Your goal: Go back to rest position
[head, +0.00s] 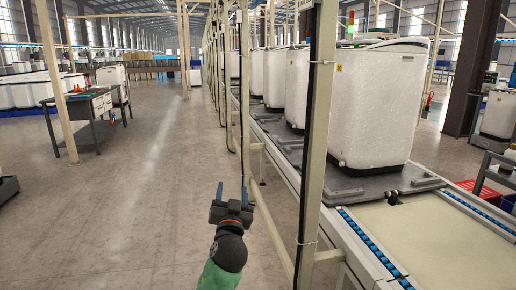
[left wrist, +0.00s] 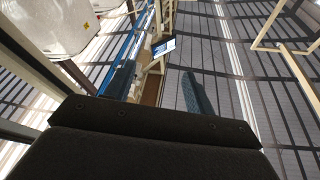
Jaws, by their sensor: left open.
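My left gripper (head: 232,196) is in the lower middle of the head view, in front of the aisle floor and left of the nearest beige post. Its two blue fingers are apart with nothing between them. In the left wrist view the open fingers (left wrist: 158,92) show against the roof beams, also empty. My right gripper shows in neither view.
A beige post (head: 317,130) stands close to the right of my left gripper. Behind it runs a conveyor (head: 378,262) carrying several white appliance tubs (head: 375,105). A workbench (head: 88,108) stands at the left. The aisle floor (head: 150,190) between is clear.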

